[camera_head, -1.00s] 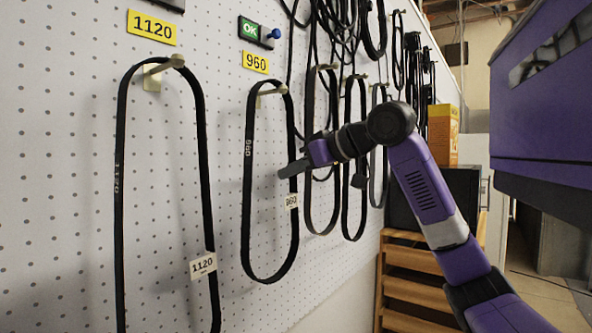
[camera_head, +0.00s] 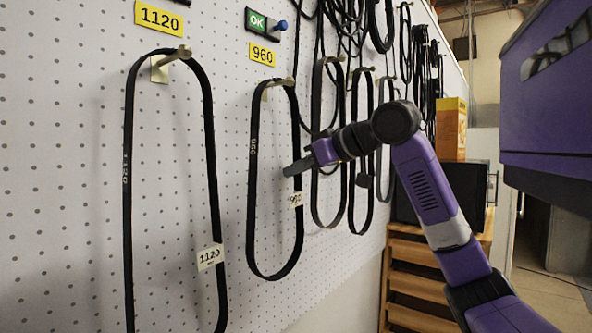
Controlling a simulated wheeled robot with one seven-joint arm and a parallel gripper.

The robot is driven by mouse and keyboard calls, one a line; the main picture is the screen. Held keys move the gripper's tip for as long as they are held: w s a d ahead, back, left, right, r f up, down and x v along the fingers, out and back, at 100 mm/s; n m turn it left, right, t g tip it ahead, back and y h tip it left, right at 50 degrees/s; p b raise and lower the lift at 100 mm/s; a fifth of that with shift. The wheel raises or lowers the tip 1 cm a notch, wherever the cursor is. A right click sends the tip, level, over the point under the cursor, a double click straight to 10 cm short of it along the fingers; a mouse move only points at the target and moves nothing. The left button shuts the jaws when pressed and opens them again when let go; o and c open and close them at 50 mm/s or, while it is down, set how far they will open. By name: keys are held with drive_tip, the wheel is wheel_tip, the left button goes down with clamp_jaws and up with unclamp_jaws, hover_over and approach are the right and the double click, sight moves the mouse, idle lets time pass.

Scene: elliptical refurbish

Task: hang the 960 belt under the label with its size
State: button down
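The 960 belt (camera_head: 251,200) is a long black loop with a white 960 tag on its right side. It hangs on a peg (camera_head: 280,82) below the yellow 960 label (camera_head: 263,54). My gripper (camera_head: 288,170) is beside the belt's right strand, a little above the tag. In this view it overlaps the strand; I cannot tell whether it touches it. The fingers are seen from the side, so their opening does not show.
The 1120 belt (camera_head: 127,200) hangs on its peg at left, under the yellow 1120 label (camera_head: 159,18). A green OK sign (camera_head: 257,21) is above the 960 label. More black belts (camera_head: 324,190) hang to the right, behind my arm. A wooden rack (camera_head: 415,290) stands below right.

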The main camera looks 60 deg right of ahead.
drive_tip(key=c, duration=1.5)
unclamp_jaws()
drive_tip(key=shift+c, duration=0.2)
drive_tip(key=shift+s, duration=0.1)
drive_tip(key=b+v, duration=0.1)
drive_tip(key=v, duration=0.6)
drive_tip(key=shift+s+r, duration=0.15)
drive_tip(key=shift+s, duration=0.1)
drive_tip(key=shift+a, duration=0.1)
